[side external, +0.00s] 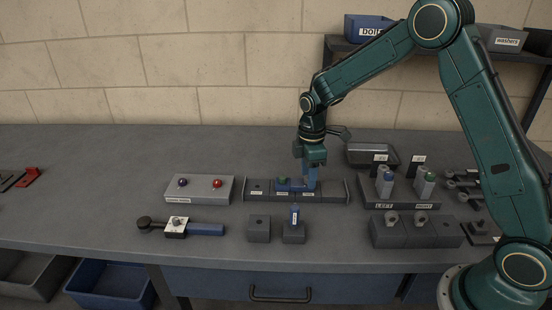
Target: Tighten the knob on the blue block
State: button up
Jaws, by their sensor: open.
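My gripper (311,176) points down over the right part of a dark row of blocks (335,197) near the middle of the bench. No clear blue block with a knob can be made out apart from this piece.
A grey box (199,188) with a dark and a red knob stands to the left. A blue-handled tool (205,229) lies in front of it. Bottles in a rack (402,205) stand right.

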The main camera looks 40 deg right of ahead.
grip_shut()
